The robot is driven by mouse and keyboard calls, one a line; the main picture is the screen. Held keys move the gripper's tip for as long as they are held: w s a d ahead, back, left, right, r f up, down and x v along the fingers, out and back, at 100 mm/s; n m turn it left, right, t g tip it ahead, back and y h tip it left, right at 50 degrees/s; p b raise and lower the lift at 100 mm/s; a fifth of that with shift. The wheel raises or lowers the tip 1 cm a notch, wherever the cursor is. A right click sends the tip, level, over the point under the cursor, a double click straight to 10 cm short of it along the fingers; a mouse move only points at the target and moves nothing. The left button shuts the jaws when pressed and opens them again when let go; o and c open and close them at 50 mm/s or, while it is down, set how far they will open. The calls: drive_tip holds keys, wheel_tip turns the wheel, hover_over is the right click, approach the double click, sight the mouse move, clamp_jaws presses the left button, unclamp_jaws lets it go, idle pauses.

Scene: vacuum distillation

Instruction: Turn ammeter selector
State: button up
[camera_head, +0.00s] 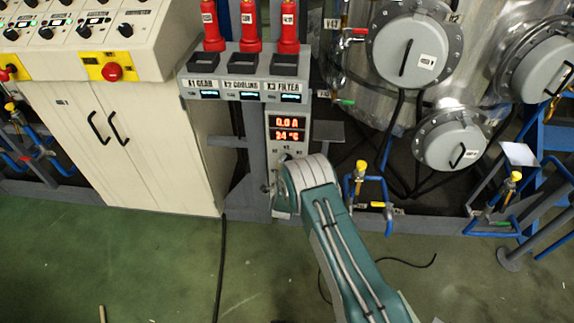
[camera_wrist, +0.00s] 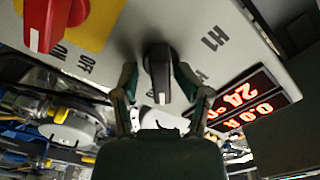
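The ammeter selector is a black knob (camera_wrist: 158,72) on a light grey panel (camera_wrist: 205,40), seen in the wrist view with its white mark toward the bottom of the picture. The label H1 is printed beside it; another label is partly covered by a finger. My gripper (camera_wrist: 157,80) is open around the knob, one finger on each side, with a gap visible on both sides. The red display (camera_wrist: 240,100) beside it reads 24 °C and 0.0 A. In the head view the same display (camera_head: 288,129) shows above my arm, which hides the knob and the fingers.
A red rotary switch (camera_wrist: 48,22) on a yellow plate with ON and OFF marks is close by. In the head view, red handles (camera_head: 250,28) stand above the panel. A control cabinet (camera_head: 125,145) is left; a steel vessel (camera_head: 350,75) and blue pipes are right.

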drive_tip(key=s, duration=1.1)
drive_tip(key=shift+s+a, duration=0.2)
drive_tip(key=shift+s, duration=0.2)
drive_tip(key=shift+w, duration=0.1)
drive_tip(key=w+d+r+n+g+y, duration=0.1)
drive_tip(key=w+r, duration=0.1)
drive_tip(key=r, duration=0.5)
drive_tip(key=w+d+r+n+g, duration=0.1)
drive_tip(key=w+r+g, duration=0.1)
drive_tip(key=r, duration=0.5)
drive_tip(key=s+d+r+n+g+y, duration=0.1)
drive_tip(key=s+d+r+n+g, duration=0.15)
drive_tip(key=r, duration=0.45)
drive_tip(key=s+d+r+n+g, duration=0.1)
drive_tip(key=s+d+r, duration=0.2)
drive_tip(key=r, duration=0.4)
drive_tip(key=s+d+r+n+g, duration=0.1)
drive_tip(key=s+d, duration=0.3)
drive_tip(key=s, duration=0.6)
drive_tip(key=s+d+r+n+g+h, duration=0.1)
drive_tip(key=s+d+r+n+g, duration=0.1)
drive_tip(key=s, duration=0.9)
drive_tip(key=s+d+r+n+g, duration=0.2)
drive_tip(key=s+d+r, duration=0.3)
drive_tip(key=s, duration=0.6)
drive_tip(key=shift+d+r+g, duration=0.2)
drive_tip(key=shift+d+g, duration=0.25)
drive_tip(key=shift+d, duration=0.4)
